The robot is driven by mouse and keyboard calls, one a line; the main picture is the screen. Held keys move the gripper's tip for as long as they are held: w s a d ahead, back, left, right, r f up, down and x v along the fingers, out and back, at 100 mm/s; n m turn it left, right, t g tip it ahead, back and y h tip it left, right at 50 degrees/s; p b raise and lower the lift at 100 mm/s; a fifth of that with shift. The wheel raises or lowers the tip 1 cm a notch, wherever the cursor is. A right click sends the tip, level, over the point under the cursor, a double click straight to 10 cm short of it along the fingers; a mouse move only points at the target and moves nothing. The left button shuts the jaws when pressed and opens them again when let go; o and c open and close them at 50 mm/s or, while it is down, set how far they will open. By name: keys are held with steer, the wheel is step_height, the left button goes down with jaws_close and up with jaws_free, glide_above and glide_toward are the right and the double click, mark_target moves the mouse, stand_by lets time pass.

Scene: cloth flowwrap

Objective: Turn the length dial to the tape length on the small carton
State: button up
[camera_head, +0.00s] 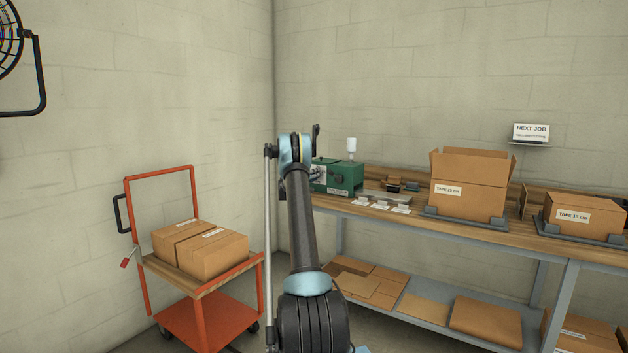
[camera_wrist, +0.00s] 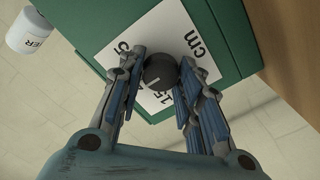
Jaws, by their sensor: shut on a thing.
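The green tape machine (camera_head: 345,177) stands on the bench, partly behind my arm. In the wrist view its green housing (camera_wrist: 215,22) carries a white scale plate (camera_wrist: 150,35) printed with "cm", a "5" and a "15" partly hidden by my fingers. The dark round length dial (camera_wrist: 160,72) sits between the fingertips of my gripper (camera_wrist: 161,70), which is shut on it. A light pointer mark on the dial lies on its lower side, near the "15". The small carton (camera_head: 583,216) is at the right, its label reading about "TAPE 15 cm".
A taller open carton (camera_head: 468,185) labelled about "TAPE 25 cm" stands mid-bench. Several white cards (camera_head: 381,204) lie before the machine. A "NEXT JOB" sign (camera_head: 530,131) is on the wall. A red cart (camera_head: 190,268) with two cartons stands left. A white bottle (camera_wrist: 30,30) is beside the dial machine.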

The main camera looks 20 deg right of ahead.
steer(key=shift+a+f+n, duration=0.1)
steer(key=shift+a+n, duration=0.15)
steer(key=shift+n, duration=0.25)
steer(key=n, duration=1)
steer(key=shift+w+a+f+n, duration=0.1)
steer(key=shift+f+n, duration=0.05)
steer(key=shift+n, duration=0.25)
stand_by(0.4)
steer(key=o, duration=1.1)
steer(key=shift+f, duration=0.1)
steer(key=shift+c, duration=0.2)
